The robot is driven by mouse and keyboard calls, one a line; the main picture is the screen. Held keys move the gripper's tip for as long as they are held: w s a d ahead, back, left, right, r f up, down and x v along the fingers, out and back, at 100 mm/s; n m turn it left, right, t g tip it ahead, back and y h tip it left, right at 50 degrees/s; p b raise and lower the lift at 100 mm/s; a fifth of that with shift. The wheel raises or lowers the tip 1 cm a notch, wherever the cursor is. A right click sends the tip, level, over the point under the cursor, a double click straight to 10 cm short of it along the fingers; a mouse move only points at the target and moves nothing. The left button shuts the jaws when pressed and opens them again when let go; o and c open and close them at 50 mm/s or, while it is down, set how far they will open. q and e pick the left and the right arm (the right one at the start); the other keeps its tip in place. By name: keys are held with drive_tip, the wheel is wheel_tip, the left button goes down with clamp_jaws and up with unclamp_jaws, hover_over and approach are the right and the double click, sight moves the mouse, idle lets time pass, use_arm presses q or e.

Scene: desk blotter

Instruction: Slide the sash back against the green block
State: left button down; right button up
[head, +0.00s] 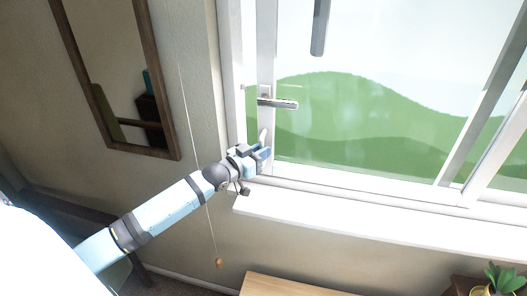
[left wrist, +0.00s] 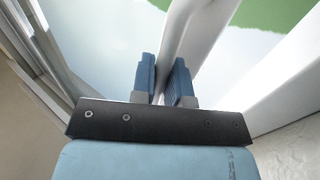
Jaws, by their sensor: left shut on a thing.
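The white-framed window sash (head: 267,45) stands upright in the head view, with a grey lever handle (head: 278,100) on its left stile. My left gripper (head: 265,152) is at the lower part of that stile, below the lever. A small white upright grip (head: 263,134) shows just above its fingers. In the left wrist view, the blue fingers (left wrist: 165,82) are shut on a white bar (left wrist: 178,45), which runs up between them. Where the bar joins the sash is hidden by the fingers. I see no green block; the green beyond the glass is hills. My right gripper is out of view.
A white sill (head: 350,222) runs below the window. A cord with a wooden knob (head: 219,263) hangs close to my left arm. A framed mirror (head: 118,80) is on the wall at left. A wooden top (head: 285,285) and a potted plant (head: 500,279) are at the bottom.

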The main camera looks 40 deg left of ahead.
use_arm(q)
drive_tip(key=c, duration=1.2)
unclamp_jaws()
drive_tip(key=shift+o, duration=0.2)
drive_tip(key=s+a+b, duration=0.1)
drive_tip(key=s+a, duration=0.1)
drive_tip(key=s, duration=1.1)
drive_tip(key=shift+s+a, duration=0.25)
drive_tip(key=shift+a, duration=0.05)
drive_tip(key=shift+f, duration=0.1)
